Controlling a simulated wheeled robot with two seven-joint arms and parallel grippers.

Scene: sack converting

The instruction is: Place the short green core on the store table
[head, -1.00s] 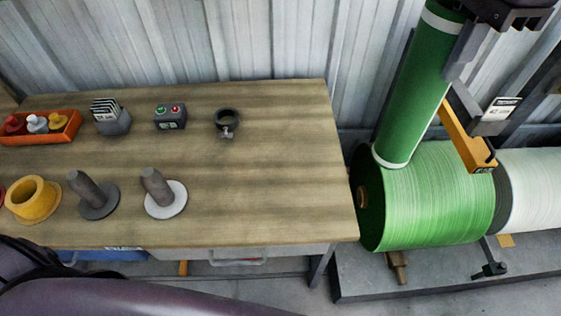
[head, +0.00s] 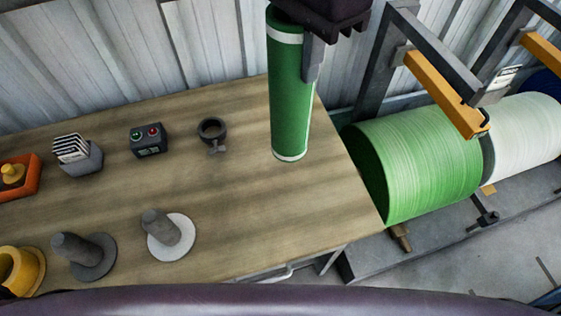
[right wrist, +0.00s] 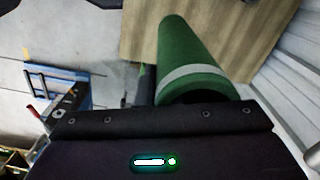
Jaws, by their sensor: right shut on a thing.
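The short green core (head: 290,105) is a green tube with a white band near each end. It stands upright over the right end of the wooden store table (head: 235,207) in the head view. I cannot tell whether its lower end touches the table top. My right gripper (head: 309,50) is shut on the core near its upper end. In the right wrist view the core (right wrist: 188,52) extends away from the gripper toward the table top (right wrist: 143,30). My left gripper is not in view.
Left of the core are a dark ring clamp (head: 212,131), a button box (head: 149,140) and a card holder (head: 78,156). Two grey pegs on discs (head: 166,234) stand near the front edge. A green roll (head: 415,165) and white roll (head: 525,135) lie right of the table.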

